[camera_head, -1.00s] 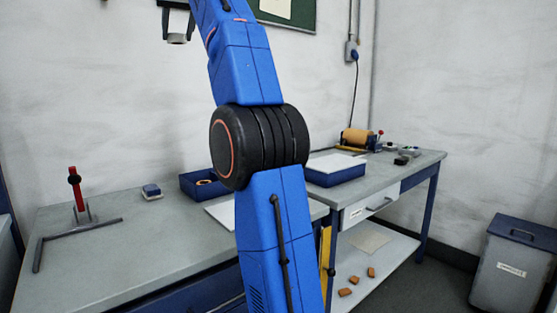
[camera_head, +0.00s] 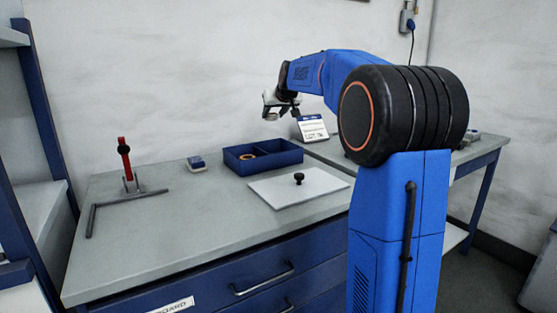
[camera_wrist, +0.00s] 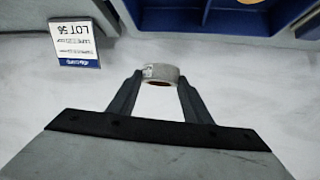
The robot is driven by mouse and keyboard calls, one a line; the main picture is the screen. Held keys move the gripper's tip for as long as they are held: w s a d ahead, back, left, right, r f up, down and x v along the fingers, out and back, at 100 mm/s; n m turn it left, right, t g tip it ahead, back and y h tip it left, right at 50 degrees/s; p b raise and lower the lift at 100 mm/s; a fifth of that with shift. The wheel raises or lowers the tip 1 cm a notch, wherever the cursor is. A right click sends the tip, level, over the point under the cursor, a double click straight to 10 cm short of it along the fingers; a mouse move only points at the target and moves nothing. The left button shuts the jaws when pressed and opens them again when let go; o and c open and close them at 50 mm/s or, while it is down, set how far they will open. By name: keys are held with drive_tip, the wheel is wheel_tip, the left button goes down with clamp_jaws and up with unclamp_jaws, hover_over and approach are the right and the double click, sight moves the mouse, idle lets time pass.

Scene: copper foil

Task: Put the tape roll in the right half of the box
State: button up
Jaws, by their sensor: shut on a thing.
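My gripper (camera_head: 282,108) is in the air above the back of the workbench, beyond the box. In the wrist view my gripper (camera_wrist: 160,82) has its two fingers on either side of a pale grey tape roll (camera_wrist: 160,72), gripping it at the tips. The blue box (camera_head: 236,169) stands on the bench and has a divider making a left and a right half. A tan ring (camera_head: 247,156) lies in the left half. The right half looks empty. The wrist view shows part of the box (camera_wrist: 200,20) at the top edge, apart from the roll.
A white board (camera_head: 275,187) with a black knob (camera_head: 298,178) lies in front of the box. A card (camera_head: 312,128) stands behind its right end. A small blue-white block (camera_head: 197,164) and a red-handled tool (camera_head: 125,160) are left.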

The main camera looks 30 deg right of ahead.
drive_tip(key=f, duration=1.4)
drive_tip(key=shift+s+d+f, duration=0.1)
drive_tip(key=shift+s+f, duration=0.25)
drive_tip(key=shift+f, duration=0.05)
drive_tip(key=o, duration=0.6)
drive_tip(key=shift+f, duration=0.15)
drive_tip(key=shift+o, duration=1)
drive_tip(key=shift+r, duration=0.25)
drive_tip(key=v, duration=1.2)
